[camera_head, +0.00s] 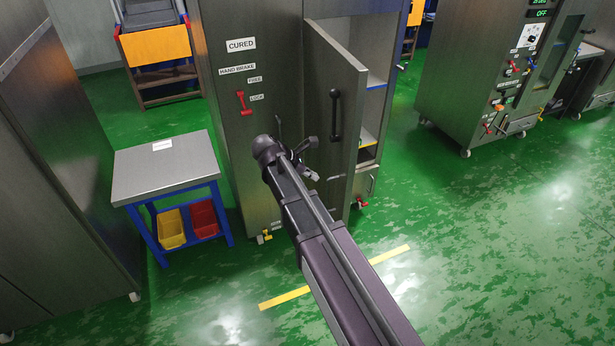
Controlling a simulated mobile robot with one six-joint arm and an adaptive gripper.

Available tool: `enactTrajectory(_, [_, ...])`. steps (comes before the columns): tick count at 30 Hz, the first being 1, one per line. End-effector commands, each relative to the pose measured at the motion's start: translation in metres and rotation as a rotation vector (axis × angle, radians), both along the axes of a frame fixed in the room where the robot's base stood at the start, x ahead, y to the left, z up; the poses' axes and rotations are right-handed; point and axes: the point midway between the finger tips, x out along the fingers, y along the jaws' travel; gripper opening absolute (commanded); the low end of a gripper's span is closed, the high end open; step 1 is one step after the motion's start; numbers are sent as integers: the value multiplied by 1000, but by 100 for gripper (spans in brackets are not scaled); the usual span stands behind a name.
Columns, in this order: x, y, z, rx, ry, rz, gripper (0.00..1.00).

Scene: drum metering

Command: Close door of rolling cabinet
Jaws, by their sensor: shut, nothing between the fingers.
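The grey rolling cabinet (227,150) labelled "CURED" stands at the picture's centre. Its door (318,82) is partly open, swung out toward the camera from its left side. A black handle (335,115) is on the door's outer face. The shelved interior (372,95) shows to the right of the door. My gripper (313,172) is in front of the door's lower left part, below and left of the handle. It looks shut and empty; whether it touches the door I cannot tell. My arm hides part of the cabinet's lower front.
A red brake lever (243,103) is on the cabinet's front. A small table (165,172) with yellow and red bins stands left. A tall grey cabinet (60,180) fills the left edge. Machines (465,75) stand at the right. The green floor on the right is free.

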Motion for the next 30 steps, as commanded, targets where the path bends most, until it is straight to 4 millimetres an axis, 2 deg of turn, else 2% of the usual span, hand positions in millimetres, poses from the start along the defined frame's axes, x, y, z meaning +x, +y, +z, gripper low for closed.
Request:
enactTrajectory(1, [1,-4,-8,0,-1,-1,0])
enactTrajectory(14, [7,-37,-40,0,0,-1,0])
enactTrajectory(21, [12,-63,-36,0,0,-1,0])
enactTrajectory(30, [15,-76,-36,0,0,-1,0])
